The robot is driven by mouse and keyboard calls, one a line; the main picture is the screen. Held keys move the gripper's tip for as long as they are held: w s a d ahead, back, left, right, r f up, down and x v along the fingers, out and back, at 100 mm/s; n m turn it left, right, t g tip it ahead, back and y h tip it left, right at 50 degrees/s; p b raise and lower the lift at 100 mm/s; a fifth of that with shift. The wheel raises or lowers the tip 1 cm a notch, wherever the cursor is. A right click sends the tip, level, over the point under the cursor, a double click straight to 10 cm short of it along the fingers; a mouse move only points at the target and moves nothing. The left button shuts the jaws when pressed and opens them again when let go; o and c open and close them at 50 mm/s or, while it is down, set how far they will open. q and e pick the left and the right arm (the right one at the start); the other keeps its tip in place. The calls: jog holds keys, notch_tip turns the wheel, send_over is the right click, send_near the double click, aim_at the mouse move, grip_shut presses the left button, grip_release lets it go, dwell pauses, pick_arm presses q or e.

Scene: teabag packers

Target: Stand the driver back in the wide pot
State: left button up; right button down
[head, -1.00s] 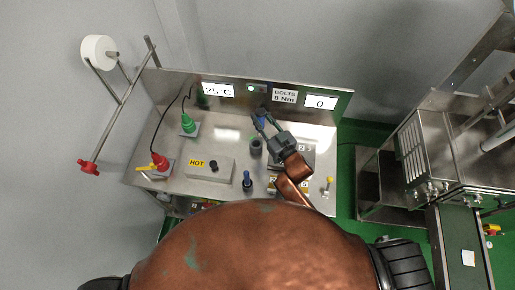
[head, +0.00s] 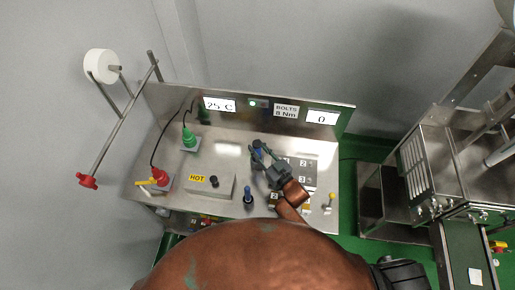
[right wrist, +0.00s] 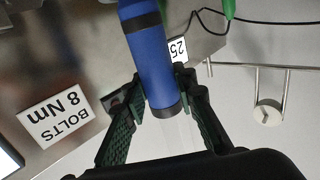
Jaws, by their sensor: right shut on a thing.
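The driver (right wrist: 150,55) is a blue cylinder with dark bands, held between the two fingers of my right gripper (right wrist: 160,98) in the right wrist view. In the head view my right gripper (head: 259,150) is over the back middle of the steel bench, with a bit of blue between its fingers. The wide pot is hidden or too blended with the dark gripper to pick out now; earlier a dark pot stood just left of the gripper. Whether the driver's lower end is in it cannot be told. My left gripper is out of view.
Another blue-topped tool (head: 248,190) stands at the bench front. A numbered plate (head: 302,170) lies right of the gripper. A back panel (head: 240,118) with displays rises behind.

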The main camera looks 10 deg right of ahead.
jog(key=shift+r, duration=0.1)
jog(key=c, duration=1.6)
grip_release()
jog(key=v, duration=1.2)
